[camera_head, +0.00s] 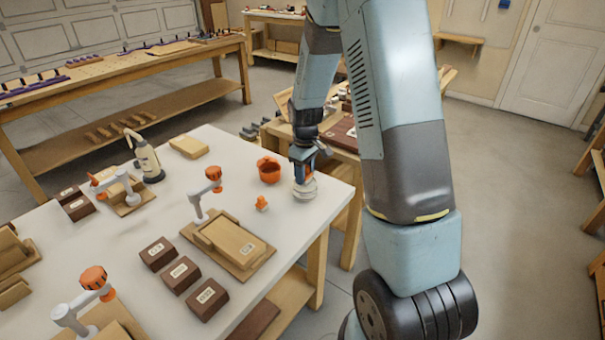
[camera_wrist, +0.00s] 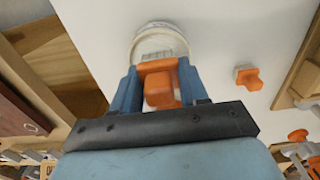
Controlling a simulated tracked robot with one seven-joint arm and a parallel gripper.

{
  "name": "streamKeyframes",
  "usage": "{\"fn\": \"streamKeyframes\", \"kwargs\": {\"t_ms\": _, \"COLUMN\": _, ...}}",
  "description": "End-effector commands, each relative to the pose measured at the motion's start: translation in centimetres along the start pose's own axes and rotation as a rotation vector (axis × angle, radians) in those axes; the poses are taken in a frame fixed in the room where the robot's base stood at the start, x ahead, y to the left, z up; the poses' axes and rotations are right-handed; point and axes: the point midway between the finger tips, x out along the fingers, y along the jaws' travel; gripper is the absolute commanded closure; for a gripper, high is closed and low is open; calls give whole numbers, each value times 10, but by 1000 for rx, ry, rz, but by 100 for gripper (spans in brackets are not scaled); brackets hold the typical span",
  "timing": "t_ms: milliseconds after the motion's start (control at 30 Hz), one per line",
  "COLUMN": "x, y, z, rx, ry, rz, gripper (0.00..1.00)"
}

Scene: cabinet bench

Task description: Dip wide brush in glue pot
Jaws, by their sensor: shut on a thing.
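My gripper (camera_wrist: 158,72) is shut on the orange wide brush (camera_wrist: 159,90), one blue finger on each side of its handle. The pale bristles point away from my wrist and overlap the mouth of the whitish round glue pot (camera_wrist: 160,32). I cannot tell how deep they reach. In the head view my gripper (camera_head: 303,172) is directly over the glue pot (camera_head: 305,191), near the right edge of the white bench. The brush is mostly hidden there by my gripper.
An orange cup (camera_head: 268,171) and a small orange piece (camera_head: 262,203) stand just left of the pot. A wooden block on a board (camera_head: 229,243), clamps and dark brown blocks (camera_head: 207,297) fill the bench nearer.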

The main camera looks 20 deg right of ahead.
Motion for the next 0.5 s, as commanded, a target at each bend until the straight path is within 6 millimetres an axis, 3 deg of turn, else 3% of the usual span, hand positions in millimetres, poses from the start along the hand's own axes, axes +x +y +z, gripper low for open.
{"fn": "streamKeyframes", "kwargs": {"t_ms": 500, "x": 5, "y": 0, "z": 0, "rx": -1, "ry": 0, "rz": 0, "gripper": 81}}
